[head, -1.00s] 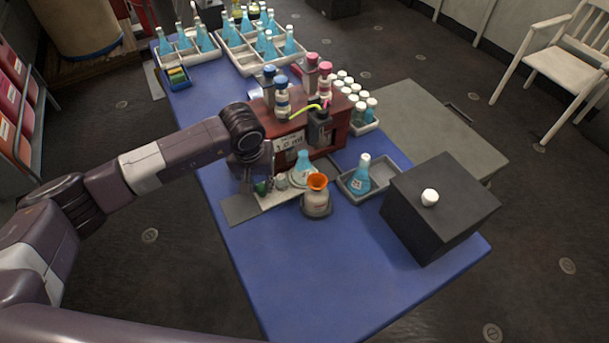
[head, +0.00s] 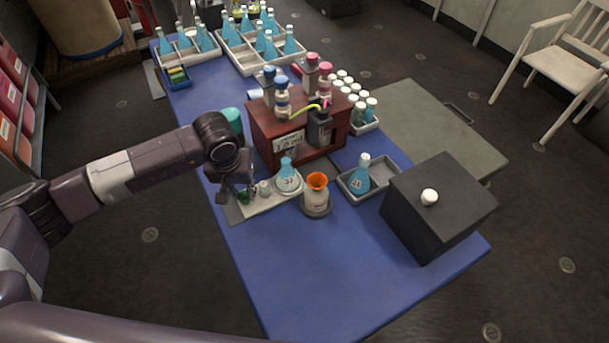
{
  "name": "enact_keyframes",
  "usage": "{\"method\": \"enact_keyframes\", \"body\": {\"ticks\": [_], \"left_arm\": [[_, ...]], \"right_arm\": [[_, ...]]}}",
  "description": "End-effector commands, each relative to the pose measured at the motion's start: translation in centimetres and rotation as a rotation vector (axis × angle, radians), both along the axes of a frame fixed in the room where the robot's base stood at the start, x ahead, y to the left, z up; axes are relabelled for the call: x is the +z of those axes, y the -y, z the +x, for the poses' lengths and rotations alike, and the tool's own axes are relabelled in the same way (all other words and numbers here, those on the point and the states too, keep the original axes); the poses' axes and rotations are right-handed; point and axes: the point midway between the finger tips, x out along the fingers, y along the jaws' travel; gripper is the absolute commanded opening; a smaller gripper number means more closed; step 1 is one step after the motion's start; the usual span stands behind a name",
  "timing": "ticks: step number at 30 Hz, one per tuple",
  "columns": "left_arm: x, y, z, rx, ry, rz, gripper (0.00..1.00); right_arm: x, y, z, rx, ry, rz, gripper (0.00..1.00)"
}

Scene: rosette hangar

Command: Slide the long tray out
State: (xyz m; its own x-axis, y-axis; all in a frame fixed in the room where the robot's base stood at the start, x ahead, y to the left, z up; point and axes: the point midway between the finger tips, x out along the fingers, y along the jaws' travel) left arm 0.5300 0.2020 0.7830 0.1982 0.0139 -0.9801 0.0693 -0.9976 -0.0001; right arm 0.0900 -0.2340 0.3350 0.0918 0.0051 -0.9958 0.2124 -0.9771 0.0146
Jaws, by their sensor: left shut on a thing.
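The long tray (head: 266,205) is a narrow pale tray on the blue table, in front of the red-brown box. The fingertips are dark and partly hidden, so the exact contact is unclear. My right gripper is not in view.
A pot with an orange funnel (head: 317,192) stands close by the tray's right end. The red-brown box (head: 300,135) stands behind. A grey tray with a flask (head: 378,195) and a black box (head: 437,215) are right. The front table is clear.

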Motion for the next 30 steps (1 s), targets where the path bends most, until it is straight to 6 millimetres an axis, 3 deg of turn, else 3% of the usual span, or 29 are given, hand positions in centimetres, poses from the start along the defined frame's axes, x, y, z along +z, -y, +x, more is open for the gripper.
{"method": "enact_keyframes", "body": {"ticks": [18,27,28,30], "left_arm": [[-0.1,-2.8,-1.8,0.002,-0.002,0.004,0.07],[-0.1,-3.2,-2.2,0.000,-0.001,0.001,0.07],[-0.1,-3.2,-2.2,0.000,-0.001,0.001,0.23],[-0.1,-3.2,-2.2,0.000,-0.001,0.001,0.31]], "right_arm": [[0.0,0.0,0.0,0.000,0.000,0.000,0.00],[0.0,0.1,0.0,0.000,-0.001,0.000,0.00],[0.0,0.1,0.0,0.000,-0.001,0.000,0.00],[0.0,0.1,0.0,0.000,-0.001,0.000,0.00]]}}
